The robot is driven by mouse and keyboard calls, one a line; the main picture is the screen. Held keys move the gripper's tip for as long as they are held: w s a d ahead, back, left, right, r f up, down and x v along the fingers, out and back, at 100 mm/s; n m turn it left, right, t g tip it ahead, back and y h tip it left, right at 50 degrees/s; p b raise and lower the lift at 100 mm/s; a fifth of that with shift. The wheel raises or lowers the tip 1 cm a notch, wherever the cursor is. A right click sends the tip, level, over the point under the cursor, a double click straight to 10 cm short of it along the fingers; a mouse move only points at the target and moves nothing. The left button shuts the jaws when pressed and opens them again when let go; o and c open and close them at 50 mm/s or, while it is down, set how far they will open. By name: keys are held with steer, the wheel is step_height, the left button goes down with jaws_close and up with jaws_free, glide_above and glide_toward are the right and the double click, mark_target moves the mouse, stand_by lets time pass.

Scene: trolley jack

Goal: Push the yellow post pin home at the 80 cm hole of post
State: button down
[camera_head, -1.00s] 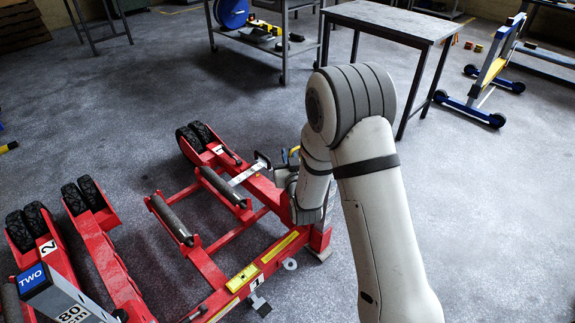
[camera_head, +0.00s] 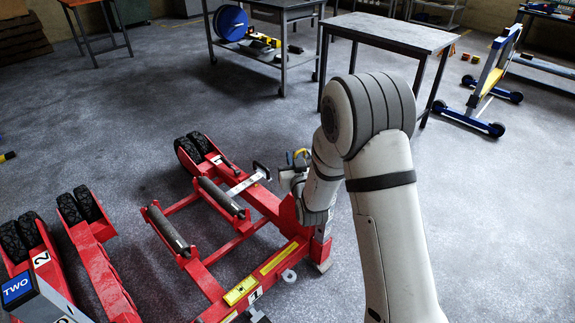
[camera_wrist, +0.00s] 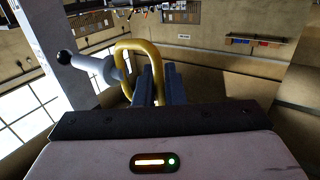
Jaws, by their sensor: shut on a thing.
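The yellow post pin has a yellow loop handle (camera_wrist: 127,62) and a grey shank with a dark round tip, pointing left in the wrist view. My gripper (camera_wrist: 158,84) is shut on the loop. A grey post (camera_wrist: 52,50) rises at the left of the wrist view. The dark tip overlaps it in the picture; I see no hole there and cannot tell whether they touch. In the head view, a grey post with a blue "TWO" label (camera_head: 18,289) stands at the lower left.
The red jack frame (camera_head: 235,244) with rollers lies below and left of my arm. Another red frame with black wheels (camera_head: 78,204) lies farther left. A table (camera_head: 392,33) and a trolley (camera_head: 267,50) stand behind. The floor between is clear.

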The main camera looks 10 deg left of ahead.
steer(key=shift+w+d+r+b, duration=0.1)
steer(key=shift+w+d+b, duration=0.25)
steer(key=shift+w+d, duration=0.5)
steer(key=shift+w+a, duration=0.1)
steer(key=shift+a, duration=0.05)
steer(key=shift+b, duration=1.55)
stand_by(0.9)
steer(key=w+d+b, duration=0.2)
steer(key=w+d, duration=0.3)
steer(key=w, duration=0.1)
steer(key=shift+w+d, duration=0.15)
steer(key=shift+w, duration=0.2)
stand_by(2.7)
steer(key=c, duration=1.4)
jaws_free()
steer(key=shift+c, duration=0.2)
